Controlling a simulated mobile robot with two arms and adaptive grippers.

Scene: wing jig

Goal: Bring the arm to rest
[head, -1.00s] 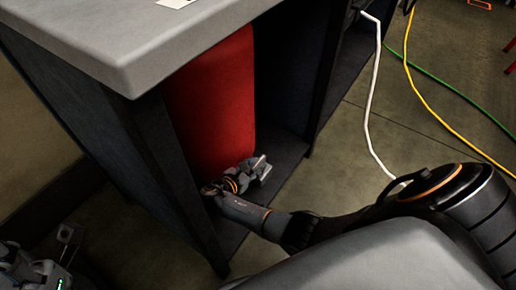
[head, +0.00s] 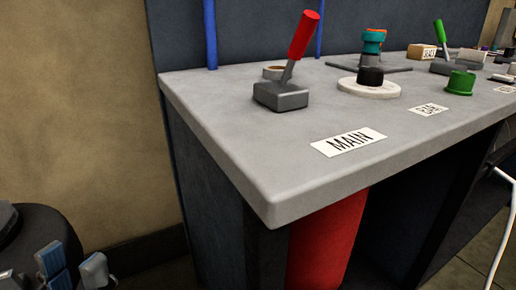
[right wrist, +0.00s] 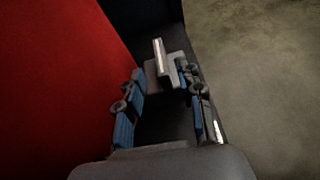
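My left gripper (head: 72,268) shows at the lower left of the head view, beside the bench and apart from it. Its blue-padded fingers stand apart with nothing seen between them. My right arm and gripper are out of the head view now. In the right wrist view my right gripper (right wrist: 165,72) is low in the bay under the bench.
The grey bench top (head: 230,130) overhangs the bay. A white cable (head: 498,240) hangs at right. Bare floor (right wrist: 265,90) lies right of the right gripper.

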